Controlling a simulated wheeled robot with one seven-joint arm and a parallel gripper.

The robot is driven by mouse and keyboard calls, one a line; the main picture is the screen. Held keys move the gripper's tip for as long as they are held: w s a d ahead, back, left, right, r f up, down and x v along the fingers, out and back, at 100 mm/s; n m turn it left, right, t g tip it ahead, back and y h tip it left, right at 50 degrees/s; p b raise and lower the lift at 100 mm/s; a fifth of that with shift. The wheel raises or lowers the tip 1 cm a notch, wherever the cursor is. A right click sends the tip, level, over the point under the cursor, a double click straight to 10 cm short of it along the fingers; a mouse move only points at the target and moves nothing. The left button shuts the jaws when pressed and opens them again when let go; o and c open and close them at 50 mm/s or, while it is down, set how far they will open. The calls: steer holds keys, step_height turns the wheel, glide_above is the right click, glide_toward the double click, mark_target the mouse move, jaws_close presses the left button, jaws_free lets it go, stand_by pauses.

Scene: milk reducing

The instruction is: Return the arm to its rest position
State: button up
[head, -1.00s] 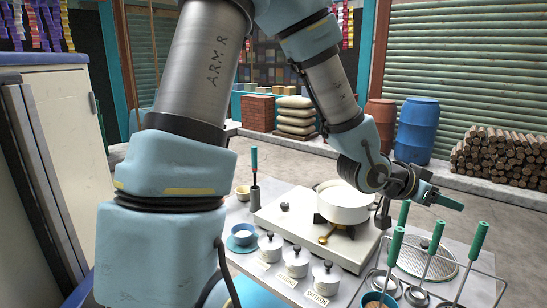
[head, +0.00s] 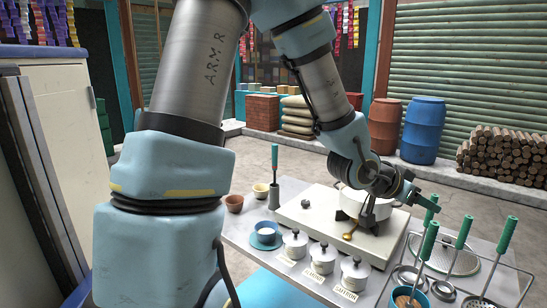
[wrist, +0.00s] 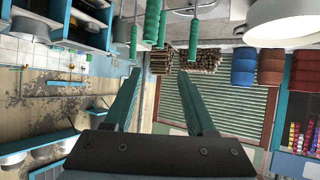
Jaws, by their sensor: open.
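My gripper (head: 423,202) is above the table at the right of the stove, in front of the white pot in the head view. In the wrist view its two green fingers (wrist: 160,101) are spread apart with nothing between them. The white pot (head: 352,203) sits on the pale stove (head: 310,214), partly hidden behind my wrist. The pot also shows at the top right of the wrist view (wrist: 285,24).
Green-handled tools (head: 428,240) stand in a rack close under my gripper. Lidded white jars (head: 322,258) and a blue cup (head: 265,236) line the table's front. Blue and brown barrels (head: 422,130) and stacked logs (head: 499,155) are farther back.

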steer(key=w+a+f+n+y+b, duration=0.2)
steer(key=a+f+y, duration=0.15)
steer(key=a, duration=0.35)
steer(key=w+a+f+n+t+y+b, duration=0.15)
steer(key=a+f, duration=0.25)
steer(key=a, duration=0.4)
steer(key=w+a+f+n+g+y+b, duration=0.1)
steer(key=w+a+f+n+y+b, duration=0.15)
steer(key=a, duration=0.45)
steer(key=s+a+f+n+g+y+b, duration=0.1)
steer(key=s+a+f+n, duration=0.1)
steer(key=a, duration=0.6)
steer(key=s+a+f+n+g+y+b, duration=0.2)
steer(key=s+a+n, duration=0.2)
steer(key=a, duration=0.4)
steer(key=shift+s+a+f+n, duration=0.3)
steer(key=shift+s, duration=0.15)
steer(key=shift+y, duration=0.25)
steer(key=shift+c, duration=0.3)
steer(key=shift+c, duration=0.2)
